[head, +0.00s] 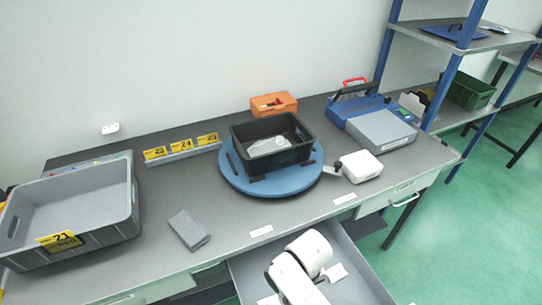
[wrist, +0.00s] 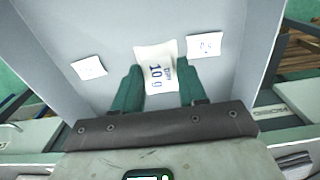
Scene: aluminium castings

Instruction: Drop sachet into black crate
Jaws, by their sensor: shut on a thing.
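My gripper (wrist: 159,68) has two green fingers, shut on a white sachet (wrist: 157,60) with blue "10 g" print. The sachet sits between the fingertips over the inside of an open grey drawer (wrist: 120,30); I cannot tell whether it touches the drawer floor. Two other white sachets lie in the drawer, one to the left (wrist: 89,67) and one to the right (wrist: 204,46). In the head view my white arm reaches into the drawer and my gripper is hidden. The black crate (head: 245,160) stands on a blue round turntable (head: 290,181), with a clear bag (head: 268,147) inside.
A grey crate (head: 125,205) stands at the left of the workbench. A grey folded item (head: 189,230) lies near the front edge. A white device (head: 360,167) is right of the turntable; an orange box (head: 273,104) is behind it. A blue case (head: 358,105) stands farther right.

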